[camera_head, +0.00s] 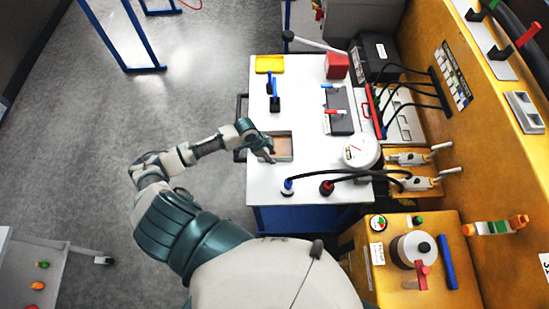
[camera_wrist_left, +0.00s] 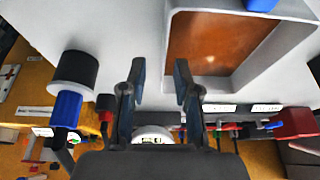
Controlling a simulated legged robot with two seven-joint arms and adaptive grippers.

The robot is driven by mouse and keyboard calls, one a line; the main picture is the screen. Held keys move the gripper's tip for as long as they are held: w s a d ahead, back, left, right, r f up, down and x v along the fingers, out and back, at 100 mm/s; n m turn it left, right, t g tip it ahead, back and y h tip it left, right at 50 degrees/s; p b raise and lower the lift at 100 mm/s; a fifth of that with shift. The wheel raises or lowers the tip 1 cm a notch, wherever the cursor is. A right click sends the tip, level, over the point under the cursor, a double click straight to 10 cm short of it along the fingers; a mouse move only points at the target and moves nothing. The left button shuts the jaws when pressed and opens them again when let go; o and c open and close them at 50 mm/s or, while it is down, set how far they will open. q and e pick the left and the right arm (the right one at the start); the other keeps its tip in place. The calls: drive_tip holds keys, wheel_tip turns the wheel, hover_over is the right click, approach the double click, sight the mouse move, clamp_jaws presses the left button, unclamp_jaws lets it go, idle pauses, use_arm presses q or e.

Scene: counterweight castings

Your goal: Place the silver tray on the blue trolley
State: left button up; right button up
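The silver tray (camera_head: 291,147) is a small grey rectangular box with a brown inner floor, near the left edge of a white-topped table with a blue base (camera_head: 300,218). In the left wrist view the tray (camera_wrist_left: 286,55) shows at the upper right. My left gripper (camera_head: 266,154) is over the tray's left side; in the wrist view its two fingers (camera_wrist_left: 157,95) are apart with nothing between them. Contact with the tray cannot be told. A blue frame (camera_head: 131,35) stands at the upper left; I cannot tell whether it is the trolley. My right gripper is not in view.
On the white top are a yellow bin (camera_head: 269,64), a blue-handled black piece (camera_head: 274,103), a red block (camera_head: 336,66), a round gauge (camera_head: 360,151) and cable plugs. Yellow machinery (camera_head: 470,130) borders the right. A grey surface (camera_head: 32,270) is at lower left. Open floor (camera_head: 90,150) lies left.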

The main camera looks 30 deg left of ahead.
use_arm(q)
drive_tip(key=v, duration=0.8)
drive_tip(key=shift+r, duration=0.4)
drive_tip(key=shift+s+a, duration=0.1)
drive_tip(key=shift+s, duration=0.05)
drive_tip(key=shift+a+f, duration=0.1)
drive_tip(key=shift+a, duration=0.1)
